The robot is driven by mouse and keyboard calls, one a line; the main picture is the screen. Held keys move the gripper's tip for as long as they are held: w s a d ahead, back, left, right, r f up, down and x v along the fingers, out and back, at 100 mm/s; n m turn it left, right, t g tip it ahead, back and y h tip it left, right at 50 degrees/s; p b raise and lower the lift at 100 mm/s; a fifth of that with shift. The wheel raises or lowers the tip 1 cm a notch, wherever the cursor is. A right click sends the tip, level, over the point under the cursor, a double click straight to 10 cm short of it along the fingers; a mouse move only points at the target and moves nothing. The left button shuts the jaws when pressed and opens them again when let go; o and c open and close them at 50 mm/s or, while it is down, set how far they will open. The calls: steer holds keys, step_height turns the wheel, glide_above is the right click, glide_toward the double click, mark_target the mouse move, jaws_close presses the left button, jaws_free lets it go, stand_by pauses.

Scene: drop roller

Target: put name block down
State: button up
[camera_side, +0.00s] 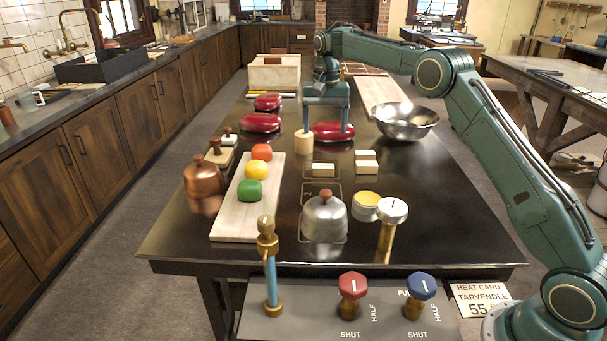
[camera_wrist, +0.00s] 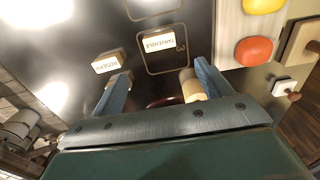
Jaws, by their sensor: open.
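A pale name block marked TARVENDLE (camera_wrist: 158,42) lies on the outlined square numbered 3 in the wrist view; in the side view it appears as the left block (camera_side: 323,170). Another name block (camera_wrist: 108,61) lies beside it, its lettering hard to read. In the side view two pale blocks (camera_side: 366,168) show at the right, one above or behind the other; I cannot tell which. My gripper (camera_side: 325,130) is open with nothing visible between its fingers, behind the blocks and over a red oval object (camera_side: 333,132). It also shows in the wrist view (camera_wrist: 163,70).
A wooden cylinder (camera_side: 304,142) stands near one finger. A pale board (camera_side: 232,222) holds red, yellow and green pieces. A copper kettle-like pot (camera_side: 204,180), a silver domed pot (camera_side: 325,216) and a metal bowl (camera_side: 407,121) stand around. Dark tabletop (camera_side: 440,215) is clear at the right.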

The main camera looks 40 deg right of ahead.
steer(key=s+a+r+n+t, duration=0.15)
steer(key=s+a+r, duration=0.25)
steer(key=s+r, duration=0.45)
steer(key=s+a+r+n+t, duration=0.1)
steer(key=s+a+r+n, duration=0.4)
steer(key=s, duration=0.6)
steer(key=s+a+f+n+t, duration=0.1)
steer(key=s+f, duration=0.2)
steer(key=s, duration=0.8)
steer(key=s+a+f+n+t, duration=0.1)
steer(key=s+f+t, duration=0.1)
steer(key=s, duration=0.9)
steer(key=shift+s+a+f, duration=0.15)
steer(key=shift+s+f, duration=0.2)
steer(key=shift+f, duration=0.55)
steer(key=shift+n, duration=0.25)
